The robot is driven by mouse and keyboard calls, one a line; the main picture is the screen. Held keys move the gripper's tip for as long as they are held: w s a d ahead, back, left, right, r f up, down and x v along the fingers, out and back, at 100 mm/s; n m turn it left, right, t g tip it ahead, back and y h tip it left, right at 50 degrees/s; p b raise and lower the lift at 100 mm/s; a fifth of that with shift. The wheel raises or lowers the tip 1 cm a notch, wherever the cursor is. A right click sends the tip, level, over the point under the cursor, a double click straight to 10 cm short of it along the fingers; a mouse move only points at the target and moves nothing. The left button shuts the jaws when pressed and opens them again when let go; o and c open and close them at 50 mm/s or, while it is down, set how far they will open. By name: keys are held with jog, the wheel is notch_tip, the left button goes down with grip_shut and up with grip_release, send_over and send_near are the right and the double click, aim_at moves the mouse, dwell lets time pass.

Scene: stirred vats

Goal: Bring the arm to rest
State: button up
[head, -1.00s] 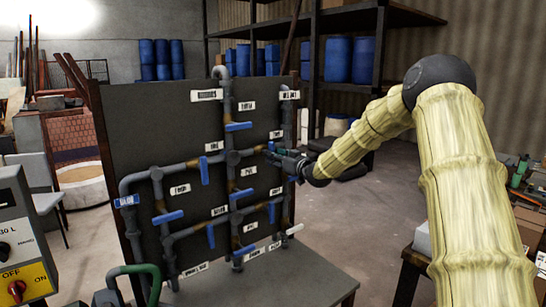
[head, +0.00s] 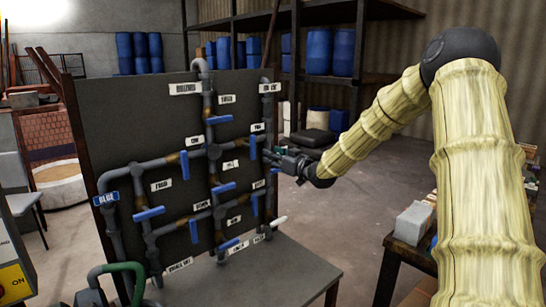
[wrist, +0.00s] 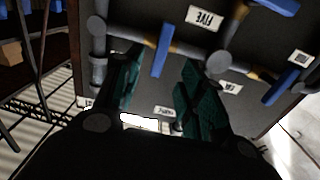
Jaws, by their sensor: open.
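My arm comes in from the right in the head view, in pale bamboo-like covering with dark joints. It reaches left to the dark pipe board (head: 120,130). My gripper (head: 270,156) is in front of the right side of the board, near a pipe. In the wrist view my gripper (wrist: 155,85) has its two dark green fingers apart, with nothing held between them. A blue valve handle (wrist: 162,48) shows beyond and between the fingers, against the board. Whether a finger touches a pipe or handle cannot be told.
Grey pipes with several blue handles (head: 149,214) and white labels cover the board, which stands on a grey table (head: 290,270). A side table with a grey block (head: 413,222) is at right. A control box (head: 15,275) is at lower left. Open floor lies between the tables.

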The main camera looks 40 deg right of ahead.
dwell(0.3)
